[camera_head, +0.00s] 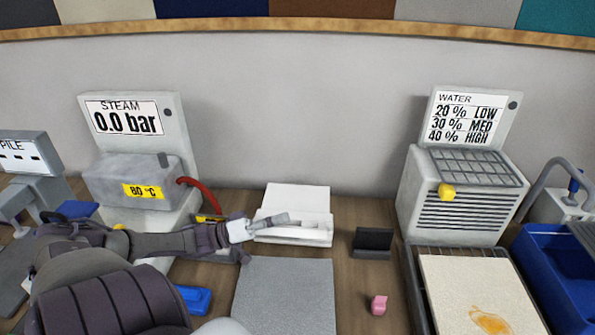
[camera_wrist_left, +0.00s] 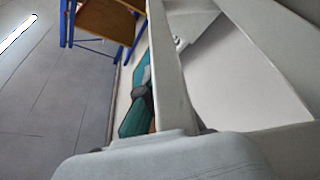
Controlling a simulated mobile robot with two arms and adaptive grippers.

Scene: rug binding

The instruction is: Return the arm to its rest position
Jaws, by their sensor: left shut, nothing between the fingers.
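My left arm (camera_head: 170,243) reaches in from the lower left in the head view. Its gripper (camera_head: 282,219) points right, with the fingers together and nothing between them. The fingertips appear in front of the white open box (camera_head: 297,195); I cannot tell whether they touch it. The left wrist view shows pale grey surfaces close to the camera, and no held object is visible there. My right gripper is not in view.
A steam unit (camera_head: 130,180) stands left and a water unit (camera_head: 462,195) right. A grey mat (camera_head: 285,295), a pink block (camera_head: 378,304), a dark stand (camera_head: 373,243) and a blue object (camera_head: 195,299) are on the wooden table. A stained cream rug piece (camera_head: 475,285) lies at right.

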